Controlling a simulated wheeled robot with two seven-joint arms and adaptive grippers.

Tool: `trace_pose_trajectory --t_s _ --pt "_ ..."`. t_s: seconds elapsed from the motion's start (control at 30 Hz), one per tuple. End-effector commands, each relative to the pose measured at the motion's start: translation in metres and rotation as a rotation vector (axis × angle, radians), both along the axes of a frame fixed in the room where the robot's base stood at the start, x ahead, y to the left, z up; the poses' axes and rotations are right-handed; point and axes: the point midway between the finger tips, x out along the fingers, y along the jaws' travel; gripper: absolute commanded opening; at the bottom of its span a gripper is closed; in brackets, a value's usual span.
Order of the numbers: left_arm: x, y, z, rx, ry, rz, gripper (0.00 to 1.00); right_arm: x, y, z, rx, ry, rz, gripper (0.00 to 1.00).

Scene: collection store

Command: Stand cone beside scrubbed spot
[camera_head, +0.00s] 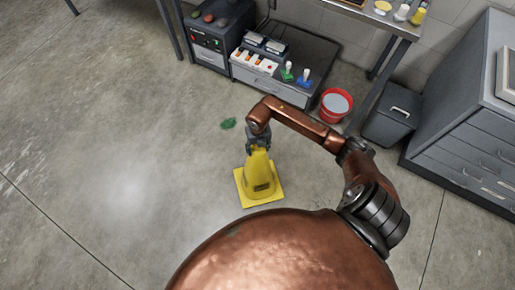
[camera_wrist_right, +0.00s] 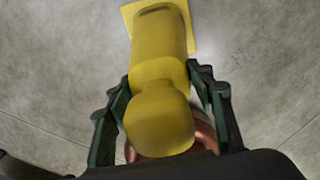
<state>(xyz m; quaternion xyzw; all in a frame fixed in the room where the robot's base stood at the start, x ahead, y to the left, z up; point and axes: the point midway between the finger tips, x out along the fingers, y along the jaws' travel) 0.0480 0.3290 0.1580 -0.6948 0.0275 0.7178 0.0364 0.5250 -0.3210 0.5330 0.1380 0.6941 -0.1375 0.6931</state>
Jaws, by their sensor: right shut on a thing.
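A yellow cone (camera_head: 261,178) with a square base stands upright, or nearly so, at the middle of the head view. I cannot tell whether its base touches the floor. My right gripper (camera_head: 258,146) is shut on the cone near its top. In the right wrist view the cone (camera_wrist_right: 160,60) lies between the two fingers of the right gripper (camera_wrist_right: 160,92), its base away from me. A green patch (camera_head: 228,123) is on the floor just up and left of the cone, apart from it. I cannot tell if it is the scrubbed spot. My left gripper is not in view.
A red bucket (camera_head: 335,104) stands under a table at the upper right. A grey bin (camera_head: 391,118) and a drawer cabinet (camera_head: 470,150) are at the right. The floor on the left is clear.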

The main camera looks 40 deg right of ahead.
Motion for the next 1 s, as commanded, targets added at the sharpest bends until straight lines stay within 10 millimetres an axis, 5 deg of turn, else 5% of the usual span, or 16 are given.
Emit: trace_pose_trajectory --t_s 0.33,0.37,0.5,0.6,1.0 --pt "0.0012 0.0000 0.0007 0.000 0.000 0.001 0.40 0.0010 -0.0002 -0.0006 0.000 -0.002 0.000 0.00" --pt "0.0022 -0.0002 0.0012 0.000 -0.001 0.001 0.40 -0.0002 -0.0004 -0.0018 -0.001 0.000 0.000 0.50" --pt "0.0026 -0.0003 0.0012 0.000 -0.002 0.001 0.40 -0.0001 -0.0003 -0.0015 0.000 0.000 0.000 0.60" --pt "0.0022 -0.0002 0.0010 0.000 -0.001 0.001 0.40 -0.0002 -0.0002 -0.0016 0.000 0.000 0.000 0.67" --pt "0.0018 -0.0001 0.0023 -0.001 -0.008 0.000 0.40 0.0005 -0.0004 0.0074 -0.001 -0.002 0.000 0.67"
